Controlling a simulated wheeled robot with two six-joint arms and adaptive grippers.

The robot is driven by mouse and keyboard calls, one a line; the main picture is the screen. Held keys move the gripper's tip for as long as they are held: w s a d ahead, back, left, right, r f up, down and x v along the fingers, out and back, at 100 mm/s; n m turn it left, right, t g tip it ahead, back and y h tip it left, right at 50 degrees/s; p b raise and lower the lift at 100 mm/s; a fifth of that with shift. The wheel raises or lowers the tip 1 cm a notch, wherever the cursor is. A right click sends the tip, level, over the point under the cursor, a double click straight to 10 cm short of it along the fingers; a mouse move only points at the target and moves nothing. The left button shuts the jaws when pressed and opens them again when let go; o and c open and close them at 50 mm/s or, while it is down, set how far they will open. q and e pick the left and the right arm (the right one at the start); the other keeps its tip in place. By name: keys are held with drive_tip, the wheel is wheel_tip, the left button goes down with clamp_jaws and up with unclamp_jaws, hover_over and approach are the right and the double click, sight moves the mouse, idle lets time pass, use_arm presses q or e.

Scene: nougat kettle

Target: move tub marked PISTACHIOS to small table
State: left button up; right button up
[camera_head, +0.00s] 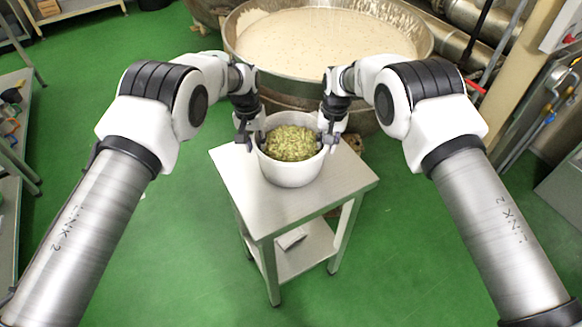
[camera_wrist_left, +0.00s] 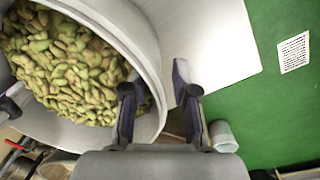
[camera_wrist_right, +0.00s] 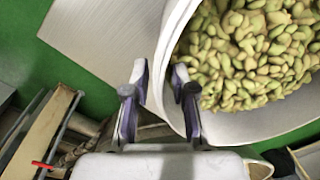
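A white tub (camera_head: 292,172) full of green pistachios (camera_head: 290,143) stands upright on the small metal table (camera_head: 340,182), towards its far side. No marking on the tub is readable. My left gripper (camera_head: 250,139) is at the tub's left rim. In the left wrist view its fingers (camera_wrist_left: 157,88) are apart, one inside the tub (camera_wrist_left: 150,40) and one outside, with a gap beside the wall. My right gripper (camera_head: 327,138) is at the right rim. In the right wrist view its fingers (camera_wrist_right: 160,80) are also apart, straddling the tub wall (camera_wrist_right: 172,40).
A large round kettle (camera_head: 325,35) of pale mass stands right behind the small table. The table has a lower shelf (camera_head: 298,262) with a small object on it. Shelving (camera_head: 12,125) is at the far left. Green floor is clear around the table's front.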

use_arm(q)
drive_tip(key=shift+d+r, duration=0.1)
drive_tip(key=shift+r, duration=0.05)
use_arm(e)
drive_tip(key=shift+s+a+r, duration=0.1)
drive_tip(key=shift+a, duration=0.05)
use_arm(q)
drive_tip(key=shift+r, duration=0.15)
use_arm(e)
drive_tip(key=shift+a, duration=0.1)
drive_tip(key=shift+r, duration=0.15)
use_arm(q)
wheel_tip(320, 180, up, 12)
drive_tip(key=shift+a+f, duration=0.2)
drive_tip(key=shift+a, duration=0.2)
use_arm(e)
wheel_tip(320, 180, up, 12)
drive_tip(key=shift+d+f, duration=0.2)
drive_tip(key=shift+d, duration=0.2)
drive_tip(key=shift+s, duration=0.1)
